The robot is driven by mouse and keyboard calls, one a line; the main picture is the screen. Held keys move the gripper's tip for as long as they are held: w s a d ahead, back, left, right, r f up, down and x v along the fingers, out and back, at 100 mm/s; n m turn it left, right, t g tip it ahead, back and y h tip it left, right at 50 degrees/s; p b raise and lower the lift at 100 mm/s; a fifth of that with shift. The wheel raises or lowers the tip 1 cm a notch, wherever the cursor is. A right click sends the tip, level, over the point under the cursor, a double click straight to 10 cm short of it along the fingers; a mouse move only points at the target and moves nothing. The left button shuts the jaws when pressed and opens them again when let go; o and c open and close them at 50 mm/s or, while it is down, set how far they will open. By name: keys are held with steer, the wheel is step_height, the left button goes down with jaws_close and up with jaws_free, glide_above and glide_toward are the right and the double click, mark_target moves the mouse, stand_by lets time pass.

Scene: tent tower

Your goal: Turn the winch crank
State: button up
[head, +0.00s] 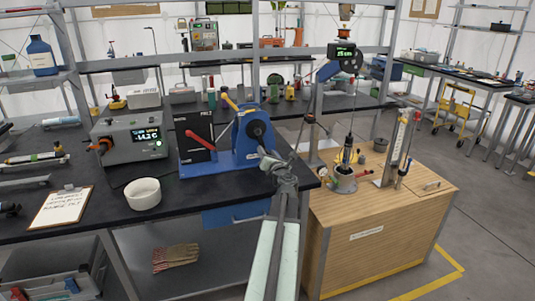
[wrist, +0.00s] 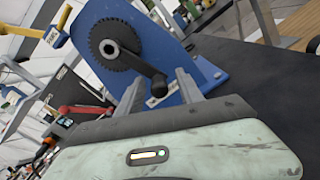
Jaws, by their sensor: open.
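The winch is a blue frame (head: 246,137) on the bench, with a dark round hub on its face; the blue side plate also shows in the wrist view (wrist: 185,62). A toothed black wheel (wrist: 112,42) has a short black crank arm (wrist: 145,70) slanting down right. A yellow handle (head: 229,102) sticks up at the winch's upper left and shows in the wrist view (wrist: 58,32). My gripper (head: 281,163) is open at the winch's right front. In the wrist view its fingers (wrist: 156,88) stand either side of the crank arm's lower end; contact cannot be told.
Left of the winch are a black panel with a red lever (head: 200,141), a grey display box (head: 130,136) and a white bowl (head: 143,193). A wooden cabinet (head: 378,239) with a cup and upright tools stands at right. Open floor lies beyond it.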

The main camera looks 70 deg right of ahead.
steer(key=v, duration=0.7)
steer(key=shift+s+a, duration=0.2)
steer(key=shift+a, duration=0.15)
steer(key=shift+d, duration=0.1)
